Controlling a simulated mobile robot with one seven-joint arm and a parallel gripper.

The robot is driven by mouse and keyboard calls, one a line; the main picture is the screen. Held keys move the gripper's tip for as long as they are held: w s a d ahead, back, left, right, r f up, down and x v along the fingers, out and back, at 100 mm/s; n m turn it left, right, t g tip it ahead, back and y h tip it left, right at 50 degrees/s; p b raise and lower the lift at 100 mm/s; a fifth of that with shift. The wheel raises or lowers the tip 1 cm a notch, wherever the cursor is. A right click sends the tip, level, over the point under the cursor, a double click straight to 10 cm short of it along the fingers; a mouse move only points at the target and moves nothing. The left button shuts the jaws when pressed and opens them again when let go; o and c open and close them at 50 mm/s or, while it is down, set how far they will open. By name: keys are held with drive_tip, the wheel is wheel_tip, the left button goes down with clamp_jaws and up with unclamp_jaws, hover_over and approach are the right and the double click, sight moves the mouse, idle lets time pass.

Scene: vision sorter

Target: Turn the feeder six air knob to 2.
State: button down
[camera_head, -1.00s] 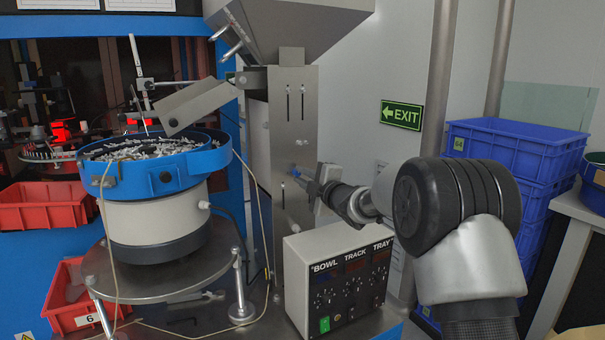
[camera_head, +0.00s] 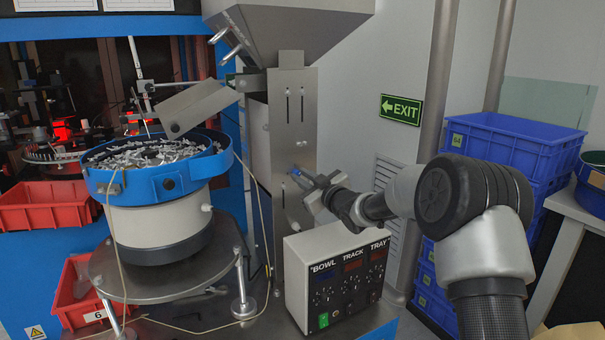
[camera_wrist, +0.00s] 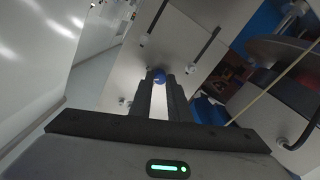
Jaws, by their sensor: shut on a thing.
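The air knob (camera_wrist: 159,76) is small, round and blue. It sits on the steel hopper column and shows between my fingertips in the wrist view. My gripper (camera_wrist: 159,88) is shut on it, with a finger on each side. The knob's marks and pointer are too small to read in either view.
The steel column (camera_head: 283,120) carries slots and small fittings. A control box (camera_head: 338,275) labelled BOWL, TRACK, TRAY stands below my gripper. The blue-rimmed feeder bowl (camera_head: 158,180) with many small parts is at left. Blue crates (camera_head: 515,150) are stacked at right.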

drive_tip(key=m+p, duration=0.1)
drive_tip(key=m, duration=0.2)
drive_tip(key=shift+m+p, duration=0.7)
drive_tip(key=shift+m, duration=1.1)
drive_tip(key=c, duration=1.7)
unclamp_jaws()
drive_tip(key=shift+o, duration=0.2)
drive_tip(key=v, duration=1.7)
drive_tip(key=shift+s+d+f, duration=0.15)
drive_tip(key=shift+f, duration=0.05)
